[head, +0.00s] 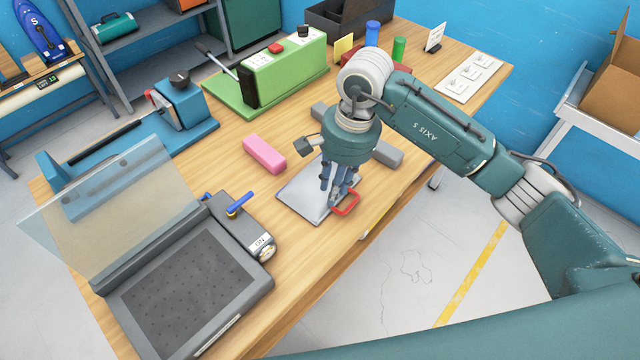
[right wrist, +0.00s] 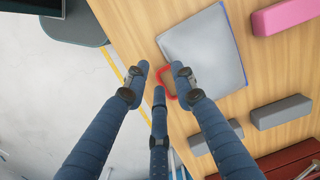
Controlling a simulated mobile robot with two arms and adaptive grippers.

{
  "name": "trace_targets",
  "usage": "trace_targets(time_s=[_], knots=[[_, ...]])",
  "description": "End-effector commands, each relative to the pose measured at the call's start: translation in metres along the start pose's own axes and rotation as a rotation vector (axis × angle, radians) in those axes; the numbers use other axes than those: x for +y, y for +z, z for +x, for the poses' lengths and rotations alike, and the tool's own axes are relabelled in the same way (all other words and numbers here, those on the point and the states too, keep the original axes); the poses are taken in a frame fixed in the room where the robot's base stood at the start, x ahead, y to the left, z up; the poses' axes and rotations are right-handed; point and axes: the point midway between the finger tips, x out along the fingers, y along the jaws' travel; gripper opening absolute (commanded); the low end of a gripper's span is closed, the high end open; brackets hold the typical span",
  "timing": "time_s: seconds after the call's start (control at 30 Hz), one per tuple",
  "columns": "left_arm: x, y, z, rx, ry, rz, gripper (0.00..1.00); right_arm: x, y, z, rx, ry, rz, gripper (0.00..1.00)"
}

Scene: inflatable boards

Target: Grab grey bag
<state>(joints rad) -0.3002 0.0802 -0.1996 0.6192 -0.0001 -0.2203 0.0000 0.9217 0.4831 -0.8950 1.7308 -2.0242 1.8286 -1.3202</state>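The grey bag (head: 300,194) lies flat on the wooden table near its front edge, with a red loop (head: 347,205) at its right end. My right gripper (head: 340,190) points down over that end, and its fingers hide part of the bag. In the right wrist view the bag (right wrist: 208,48) lies beyond the fingertips, and the red loop (right wrist: 168,83) shows partly between and behind them. My left gripper is not in view.
A pink block (head: 264,154) lies left of the bag, and grey blocks (head: 386,153) lie behind it. A sealing machine (head: 190,285) with a raised clear lid stands at the front left. A green machine (head: 270,75) stands at the back. The floor lies past the table's front edge.

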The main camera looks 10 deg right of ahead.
Motion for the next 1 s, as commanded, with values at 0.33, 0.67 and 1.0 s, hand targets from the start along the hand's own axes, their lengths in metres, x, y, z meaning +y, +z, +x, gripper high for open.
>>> trace_targets(time_s=[0.33, 0.67, 1.0], knots=[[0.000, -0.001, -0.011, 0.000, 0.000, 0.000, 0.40, 0.024, -0.039, 0.022, 0.111, 0.095, -0.008, 0.26], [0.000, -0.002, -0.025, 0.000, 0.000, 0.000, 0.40, 0.027, -0.044, 0.052, 0.108, 0.093, -0.007, 0.26], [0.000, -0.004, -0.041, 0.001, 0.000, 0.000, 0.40, 0.030, -0.053, 0.093, 0.110, 0.089, -0.009, 0.26]])
